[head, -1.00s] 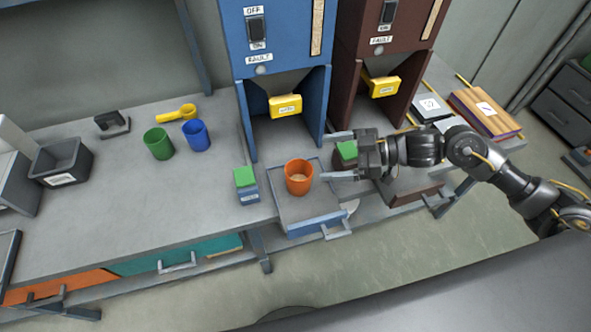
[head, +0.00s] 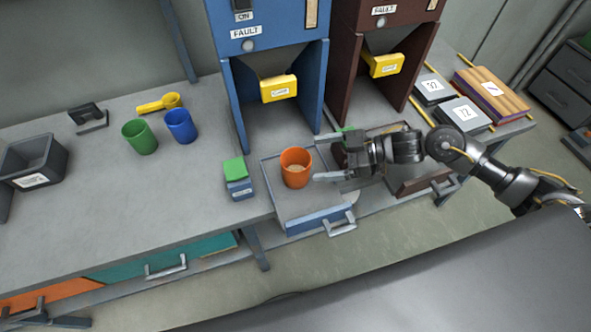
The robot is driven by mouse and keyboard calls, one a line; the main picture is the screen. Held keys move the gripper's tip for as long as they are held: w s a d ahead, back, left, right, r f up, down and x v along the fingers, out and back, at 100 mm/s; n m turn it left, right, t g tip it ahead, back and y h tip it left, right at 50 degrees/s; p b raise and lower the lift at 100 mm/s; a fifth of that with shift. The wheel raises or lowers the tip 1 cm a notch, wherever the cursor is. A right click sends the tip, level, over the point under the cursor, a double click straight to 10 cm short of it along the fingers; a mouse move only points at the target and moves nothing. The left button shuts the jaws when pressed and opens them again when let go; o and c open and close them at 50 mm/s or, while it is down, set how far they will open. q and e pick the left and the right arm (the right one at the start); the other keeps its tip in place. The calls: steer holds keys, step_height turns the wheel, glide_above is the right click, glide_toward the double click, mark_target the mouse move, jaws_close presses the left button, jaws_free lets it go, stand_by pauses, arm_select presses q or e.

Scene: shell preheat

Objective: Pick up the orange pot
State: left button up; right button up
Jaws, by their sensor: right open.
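The orange pot (head: 296,174) stands upright on the grey top of the pulled-out blue tray (head: 300,205) in front of the blue machine. Something pale lies inside it. My right gripper (head: 320,157) comes in from the right with its fingers pointing left at the pot. It is open and empty. Its near fingertip is close to the pot's right side; I cannot tell whether it touches. My left gripper is not in view.
A small blue box with a green top (head: 237,178) stands left of the tray. A green cup (head: 139,138), a blue cup (head: 180,127) and a yellow scoop (head: 160,103) are farther left. The brown machine (head: 386,40) stands behind my right arm. The bench's left front is clear.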

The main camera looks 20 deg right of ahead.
mark_target(296, 167)
steer(key=f, duration=0.3)
steer(key=shift+w+a, duration=0.15)
steer(key=shift+a, duration=0.25)
steer(key=shift+p+x, duration=0.7)
steer(key=shift+x, duration=2.7)
steer(key=c, duration=1.2)
